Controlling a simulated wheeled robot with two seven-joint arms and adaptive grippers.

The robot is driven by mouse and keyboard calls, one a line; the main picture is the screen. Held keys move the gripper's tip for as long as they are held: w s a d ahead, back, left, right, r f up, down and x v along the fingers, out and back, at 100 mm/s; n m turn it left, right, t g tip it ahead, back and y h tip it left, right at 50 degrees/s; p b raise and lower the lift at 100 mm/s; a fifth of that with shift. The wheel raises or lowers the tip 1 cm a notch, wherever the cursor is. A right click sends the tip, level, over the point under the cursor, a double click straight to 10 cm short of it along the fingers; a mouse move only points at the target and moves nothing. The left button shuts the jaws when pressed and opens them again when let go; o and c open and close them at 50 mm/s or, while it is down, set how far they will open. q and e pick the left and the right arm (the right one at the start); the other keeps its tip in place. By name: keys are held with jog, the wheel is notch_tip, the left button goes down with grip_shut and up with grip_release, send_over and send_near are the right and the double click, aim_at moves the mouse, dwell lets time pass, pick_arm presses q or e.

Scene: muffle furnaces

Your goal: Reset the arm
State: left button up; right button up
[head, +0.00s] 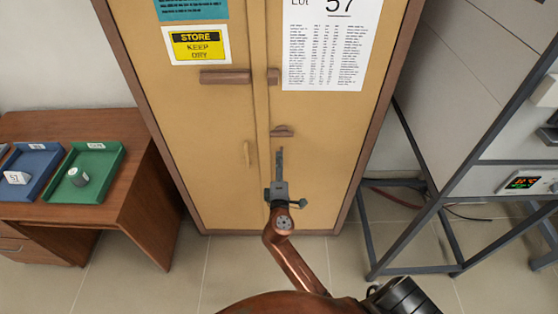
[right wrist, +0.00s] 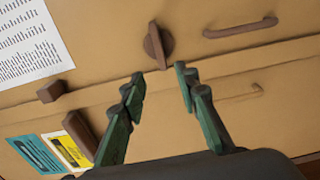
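My right gripper (head: 280,158) reaches up in front of the tan two-door cabinet (head: 210,115). In the right wrist view the right gripper (right wrist: 160,76) has its green fingers spread apart with nothing between them. A brown turn latch (head: 282,130) sits on the right door beside the seam, just above the fingertips in the head view. The latch (right wrist: 158,46) lies just past the fingertips in the right wrist view, apart from them, its bar pointing across toward the seam. Both doors look shut. My left gripper is not in view.
A wooden desk (head: 140,200) with a blue tray (head: 40,165) and a green tray (head: 112,160) stands at left. A dark metal frame (head: 410,270) with a lit display (head: 523,183) stands at right. Brown blocks (head: 225,77) project from the cabinet. The floor before it is tiled.

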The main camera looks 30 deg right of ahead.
dwell(0.5)
notch_tip(320, 180, down, 25)
jog(key=s+a+g+y, duration=0.2)
jog(key=g+y, duration=0.2)
jog(key=s+f+m+g+y, duration=0.1)
jog(key=s+f+g, duration=0.1)
jog(key=s+f, duration=0.65)
jog(key=s+f+m+g+y, duration=0.1)
jog(key=s+f, duration=0.2)
jog(key=f, duration=1)
jog(key=s+f+m+g+y, duration=0.1)
jog(key=s+f+m+g, duration=0.1)
jog(key=s+f, duration=0.65)
jog(key=s+a+f+m+g+y, duration=0.15)
jog(key=s+f, duration=0.35)
jog(key=s, duration=0.7)
jog(key=s+d+f+m+g, duration=0.1)
jog(key=s+f+m+g, duration=0.1)
jog(key=s+f, duration=0.6)
jog(key=s+f+m+g, duration=0.1)
jog(key=s+m+g, duration=0.1)
jog(key=s, duration=1.5)
jog(key=shift+f+m, duration=0.15)
jog(key=shift+m, duration=0.3)
jog(key=shift+y, duration=0.25)
